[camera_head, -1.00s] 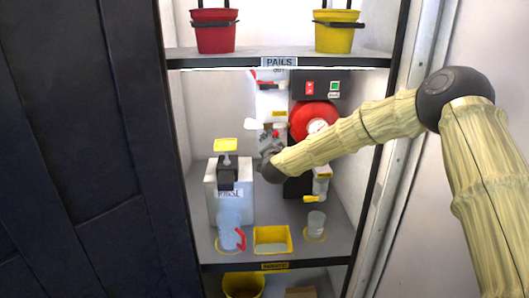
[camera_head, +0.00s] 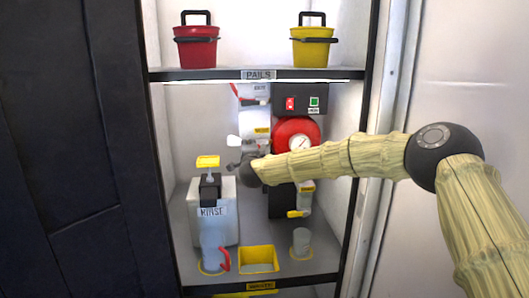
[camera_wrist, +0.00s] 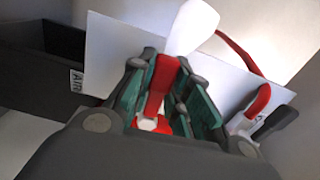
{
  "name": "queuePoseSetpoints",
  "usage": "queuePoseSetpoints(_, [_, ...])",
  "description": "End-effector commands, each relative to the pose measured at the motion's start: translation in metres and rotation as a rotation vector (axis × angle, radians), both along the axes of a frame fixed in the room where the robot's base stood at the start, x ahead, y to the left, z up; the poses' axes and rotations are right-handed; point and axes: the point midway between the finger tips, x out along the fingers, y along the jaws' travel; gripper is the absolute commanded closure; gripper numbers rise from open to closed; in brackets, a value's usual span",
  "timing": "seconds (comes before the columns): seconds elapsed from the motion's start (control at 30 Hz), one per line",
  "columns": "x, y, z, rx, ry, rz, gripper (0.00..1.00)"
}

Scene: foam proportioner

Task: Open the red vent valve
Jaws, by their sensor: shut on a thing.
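In the wrist view, a red lever (camera_wrist: 163,82) stands between the teal pads of my gripper (camera_wrist: 165,95). My gripper is shut on this lever, which I take to be the red vent valve's handle. A red and white round part (camera_wrist: 150,124) shows at the lever's lower end. In the head view, my gripper (camera_head: 240,162) is at the pump unit, left of the red round housing with a gauge (camera_head: 297,140). There the gripped lever is hidden or too small to make out.
A white paddle-like part (camera_wrist: 193,27) is close above the fingers. Another red handle (camera_wrist: 257,104) is to their right. The shelf (camera_head: 200,75) with two pails is above.

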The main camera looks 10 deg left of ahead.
Motion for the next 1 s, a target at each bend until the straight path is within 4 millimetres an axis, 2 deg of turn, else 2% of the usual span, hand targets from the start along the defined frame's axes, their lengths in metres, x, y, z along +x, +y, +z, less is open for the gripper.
queuePoseSetpoints(0.2, [-0.0024, 0.0104, -0.0006, 0.017, 0.008, 0.01, 1.0])
queuePoseSetpoints(0.5, [-0.0025, 0.0104, -0.0005, 0.017, 0.007, 0.01, 1.0])
queuePoseSetpoints(0.53, [-0.0025, 0.0103, -0.0005, 0.017, 0.007, 0.01, 0.78])
queuePoseSetpoints(0.63, [-0.0025, 0.0099, -0.0003, 0.017, 0.007, 0.01, 0.6])
queuePoseSetpoints(1.0, [-0.0022, 0.0092, 0.0028, 0.016, 0.006, 0.009, 0.59])
